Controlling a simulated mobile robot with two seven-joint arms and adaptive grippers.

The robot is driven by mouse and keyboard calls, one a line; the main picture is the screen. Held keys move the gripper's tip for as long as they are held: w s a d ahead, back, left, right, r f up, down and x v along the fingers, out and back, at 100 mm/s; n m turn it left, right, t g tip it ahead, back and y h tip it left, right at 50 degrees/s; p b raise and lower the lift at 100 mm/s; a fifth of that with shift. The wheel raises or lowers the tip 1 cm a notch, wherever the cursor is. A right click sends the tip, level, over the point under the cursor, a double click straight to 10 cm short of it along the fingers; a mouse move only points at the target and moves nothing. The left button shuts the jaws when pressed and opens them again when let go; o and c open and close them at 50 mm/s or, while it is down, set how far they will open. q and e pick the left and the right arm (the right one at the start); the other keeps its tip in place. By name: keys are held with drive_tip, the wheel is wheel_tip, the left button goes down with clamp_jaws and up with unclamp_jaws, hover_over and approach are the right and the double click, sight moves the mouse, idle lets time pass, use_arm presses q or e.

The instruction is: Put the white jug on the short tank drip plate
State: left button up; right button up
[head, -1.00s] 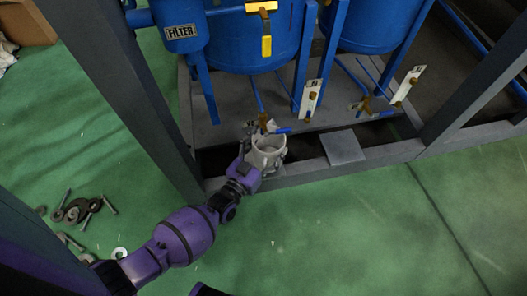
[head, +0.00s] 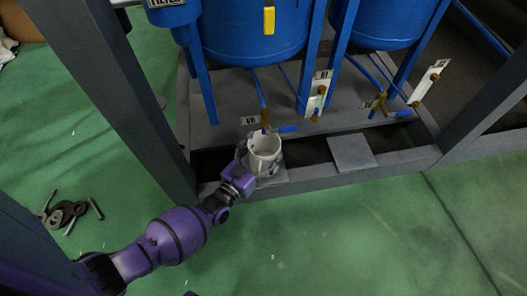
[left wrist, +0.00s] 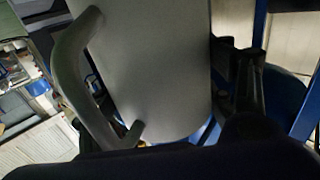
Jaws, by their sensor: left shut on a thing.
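The white jug (head: 262,152) is at the front edge of the tank frame, its open mouth facing up, below the left tank's valve. My left gripper (head: 243,163) is shut on it from the left. A grey drip plate (head: 273,179) shows partly under the jug; I cannot tell whether they touch. A second grey drip plate (head: 352,152) lies bare to the right. Which plate belongs to the short tank is unclear. In the left wrist view, the jug's pale body (left wrist: 165,70) and curved handle (left wrist: 72,70) fill the middle and left. My right gripper is out of view.
Two blue tanks, left (head: 255,30) and right (head: 378,22), stand on legs behind the plates. A brass valve (head: 265,119) hangs close behind the jug. A dark frame post (head: 115,100) rises left of my arm.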

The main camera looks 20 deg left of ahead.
use_arm(q)
drive_tip(key=o, duration=1.3)
drive_tip(key=shift+f, duration=0.1)
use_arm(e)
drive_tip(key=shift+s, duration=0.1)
use_arm(q)
drive_tip(key=shift+s, duration=0.35)
drive_tip(key=s+a+p, duration=0.2)
drive_tip(key=s+p, duration=0.3)
drive_tip(key=s, duration=0.6)
drive_tip(key=shift+a, duration=0.15)
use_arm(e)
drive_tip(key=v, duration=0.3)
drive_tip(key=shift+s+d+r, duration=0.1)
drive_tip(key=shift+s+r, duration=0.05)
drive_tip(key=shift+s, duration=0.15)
use_arm(q)
drive_tip(key=shift+s, duration=0.1)
